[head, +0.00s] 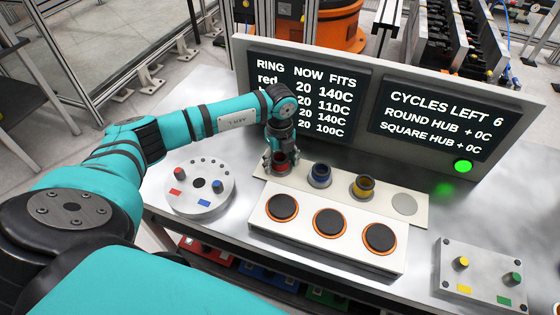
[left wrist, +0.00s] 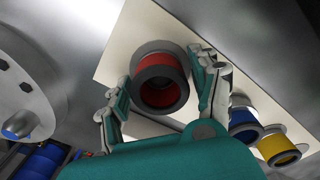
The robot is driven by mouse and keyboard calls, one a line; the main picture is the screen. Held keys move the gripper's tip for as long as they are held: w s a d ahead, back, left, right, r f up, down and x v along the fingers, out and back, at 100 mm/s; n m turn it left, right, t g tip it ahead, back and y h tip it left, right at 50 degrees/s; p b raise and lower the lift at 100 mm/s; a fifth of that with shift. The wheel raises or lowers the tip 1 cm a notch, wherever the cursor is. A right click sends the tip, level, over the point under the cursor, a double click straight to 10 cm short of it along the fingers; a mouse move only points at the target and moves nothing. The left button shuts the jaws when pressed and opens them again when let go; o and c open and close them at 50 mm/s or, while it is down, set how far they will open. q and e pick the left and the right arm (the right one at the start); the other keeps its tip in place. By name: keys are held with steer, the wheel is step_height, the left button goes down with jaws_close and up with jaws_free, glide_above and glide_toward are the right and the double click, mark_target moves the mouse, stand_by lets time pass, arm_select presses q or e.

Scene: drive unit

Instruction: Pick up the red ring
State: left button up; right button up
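The red ring (left wrist: 161,71), a short sleeve with a dark rim and red inside, stands upright at the left end of the pale plate. In the head view the red ring (head: 281,163) is partly hidden by my left gripper (head: 280,160), which points down over it. In the left wrist view my left gripper (left wrist: 160,82) has one finger on each side of the ring. The fingers look open, close beside its wall; contact is not clear. My right gripper is in neither view.
A blue ring (head: 320,175) and a yellow ring (head: 363,187) stand to the right on the pale plate (head: 428,209). In front is a block (head: 300,240) with three dark discs. A round fixture (head: 199,204) lies left, a square one (head: 482,275) right. A display panel (head: 378,63) stands behind.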

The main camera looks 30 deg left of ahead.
arm_select(q)
steer(key=c, duration=1)
steer(key=shift+r, duration=6.55)
steer(key=shift+c, duration=0.2)
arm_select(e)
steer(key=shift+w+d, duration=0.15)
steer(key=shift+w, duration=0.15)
